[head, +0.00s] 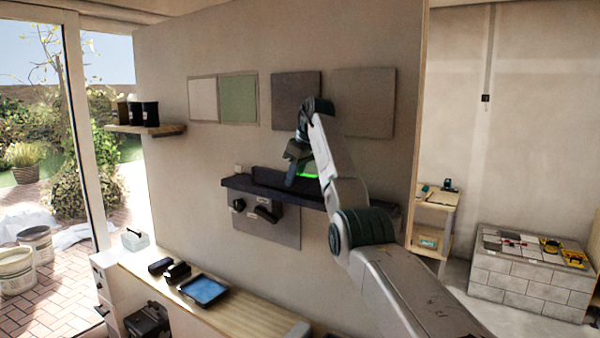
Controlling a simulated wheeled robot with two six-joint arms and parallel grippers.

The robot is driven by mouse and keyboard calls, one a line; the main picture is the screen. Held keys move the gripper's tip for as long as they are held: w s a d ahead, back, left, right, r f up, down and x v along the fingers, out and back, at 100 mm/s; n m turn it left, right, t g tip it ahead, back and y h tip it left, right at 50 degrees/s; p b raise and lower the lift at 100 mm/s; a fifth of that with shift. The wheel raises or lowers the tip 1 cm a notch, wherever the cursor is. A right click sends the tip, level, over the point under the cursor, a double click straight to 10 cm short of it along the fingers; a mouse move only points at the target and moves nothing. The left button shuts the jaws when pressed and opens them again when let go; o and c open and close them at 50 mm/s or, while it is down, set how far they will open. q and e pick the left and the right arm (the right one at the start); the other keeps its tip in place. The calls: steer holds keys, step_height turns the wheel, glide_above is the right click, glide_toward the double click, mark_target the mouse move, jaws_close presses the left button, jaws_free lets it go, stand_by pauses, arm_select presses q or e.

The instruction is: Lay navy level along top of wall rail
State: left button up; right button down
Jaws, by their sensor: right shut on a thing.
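The wall rail (239,184) is a long dark ledge fixed across the middle of the wall. A dark navy bar, which looks like the navy level (268,177), lies lengthwise at the rail's top. Whether its whole length touches the rail cannot be told. My right gripper (297,178) reaches down to the bar from above and is shut on it. A bright green spot shows beside the fingers. My right forearm hides part of the rail and possibly the bar's right end. My left gripper is not in view.
Several square panels (295,99) hang above the rail. A grey board (283,228) with dark fittings hangs below it. A wooden counter (246,314) holds a blue tray (204,289) and dark items. A small shelf (150,130) with dark pots is at left.

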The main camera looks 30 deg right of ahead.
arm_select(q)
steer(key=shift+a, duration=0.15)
arm_select(e)
steer(key=shift+w+a, duration=0.15)
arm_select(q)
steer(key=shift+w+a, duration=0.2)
arm_select(e)
steer(key=shift+f, duration=0.1)
steer(key=shift+f, duration=0.15)
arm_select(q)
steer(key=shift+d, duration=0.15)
arm_select(e)
steer(key=c, duration=1.2)
jaws_free()
